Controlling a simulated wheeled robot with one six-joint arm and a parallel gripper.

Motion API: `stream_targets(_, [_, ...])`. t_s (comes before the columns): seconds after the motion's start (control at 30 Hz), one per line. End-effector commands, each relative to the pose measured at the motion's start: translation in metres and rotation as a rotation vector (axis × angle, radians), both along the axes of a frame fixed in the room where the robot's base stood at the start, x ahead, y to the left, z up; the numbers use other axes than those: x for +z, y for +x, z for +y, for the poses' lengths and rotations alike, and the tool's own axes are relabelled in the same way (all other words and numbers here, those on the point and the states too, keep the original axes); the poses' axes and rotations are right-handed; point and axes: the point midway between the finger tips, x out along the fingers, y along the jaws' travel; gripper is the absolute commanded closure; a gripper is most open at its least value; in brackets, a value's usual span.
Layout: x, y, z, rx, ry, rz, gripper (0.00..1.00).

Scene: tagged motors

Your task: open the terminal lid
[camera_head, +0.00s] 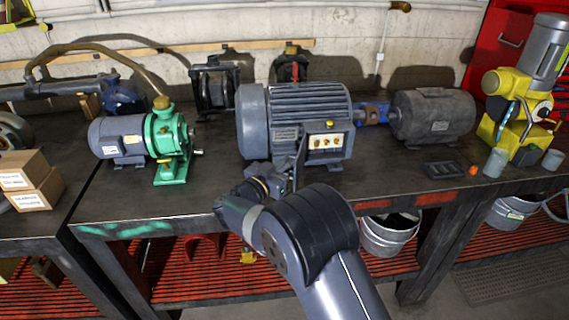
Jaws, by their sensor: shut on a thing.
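A large blue-grey motor (300,105) stands on the dark bench in the middle of the view. Its terminal box has a pale face (326,141) with several brass terminals showing. The terminal lid (301,147) looks like a narrow grey plate at the left side of the box, standing out towards me, so the terminals are uncovered. My gripper (289,174) is at the lower front end of the lid and is shut on it. My wrist and arm hide the fingertips in part.
A green pump with a grey motor (168,140) stands to the left. A darker motor (432,117) and a yellow machine (520,105) stand to the right. A flat black tray (444,170) lies near the bench's front edge. Buckets (388,234) stand on the red shelf below.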

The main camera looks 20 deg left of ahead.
Motion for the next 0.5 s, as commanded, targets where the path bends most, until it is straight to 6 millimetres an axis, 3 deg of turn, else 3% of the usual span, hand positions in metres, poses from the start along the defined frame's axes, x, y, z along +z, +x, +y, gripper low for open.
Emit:
stream_targets(0.23, [0.005, 0.0034, -0.0031, -0.007, 0.001, -0.009, 1.0])
stream_targets(0.27, [0.0051, 0.0035, -0.0031, -0.007, 0.001, -0.009, 0.9])
stream_targets(0.5, [0.0027, 0.0019, -0.0017, -0.003, 0.001, -0.005, 0.7])
